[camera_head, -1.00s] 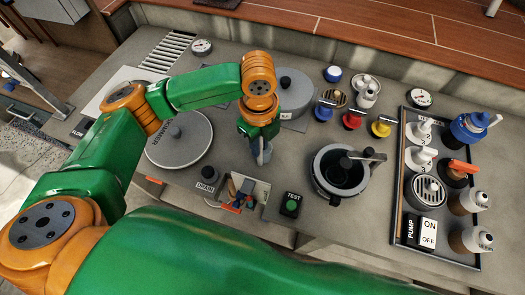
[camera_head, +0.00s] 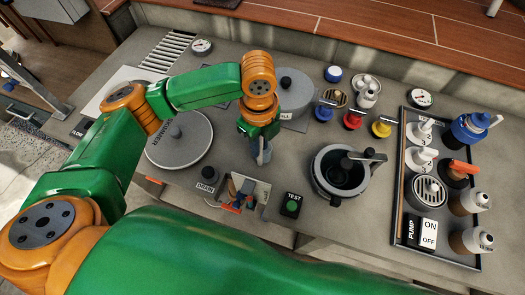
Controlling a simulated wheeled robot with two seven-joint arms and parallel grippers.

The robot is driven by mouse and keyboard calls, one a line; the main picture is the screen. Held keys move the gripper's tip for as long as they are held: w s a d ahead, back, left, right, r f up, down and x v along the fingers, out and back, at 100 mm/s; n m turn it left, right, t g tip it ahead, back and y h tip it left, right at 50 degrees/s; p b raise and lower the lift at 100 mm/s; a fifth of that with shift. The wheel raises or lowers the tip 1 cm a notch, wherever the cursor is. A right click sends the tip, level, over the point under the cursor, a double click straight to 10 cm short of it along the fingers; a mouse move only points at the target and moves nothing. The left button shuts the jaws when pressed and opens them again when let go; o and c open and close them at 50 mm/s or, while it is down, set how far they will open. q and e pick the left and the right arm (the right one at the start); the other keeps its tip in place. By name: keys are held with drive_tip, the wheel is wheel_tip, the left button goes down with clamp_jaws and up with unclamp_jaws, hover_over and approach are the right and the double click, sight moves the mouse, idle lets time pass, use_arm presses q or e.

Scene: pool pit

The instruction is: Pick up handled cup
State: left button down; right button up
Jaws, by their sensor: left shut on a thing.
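My left gripper (camera_head: 262,150) points down over the grey counter, between the round skimmer lid and the dark round pot. Its jaws are shut on a small pale grey thing, which I take to be the handled cup (camera_head: 261,157). The orange and green wrist above hides most of it, so its handle and whether it touches the counter cannot be told. My right gripper is out of view.
A skimmer lid (camera_head: 178,140) lies left and a lidded grey pot (camera_head: 291,92) stands behind. A dark pot (camera_head: 340,172) and colored valves (camera_head: 352,121) are right. A tray (camera_head: 242,191) of small items and a test button (camera_head: 291,205) are in front. A bottle tray (camera_head: 398,215) stands far right.

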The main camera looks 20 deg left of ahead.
use_arm(q)
drive_tip(key=shift+r, duration=0.1)
idle(0.5)
drive_tip(key=s+a+r+b, duration=0.1)
drive_tip(key=s+a+r, duration=0.3)
drive_tip(key=s+r, duration=0.8)
drive_tip(key=shift+s+r, duration=0.4)
drive_tip(key=shift+s, duration=0.3)
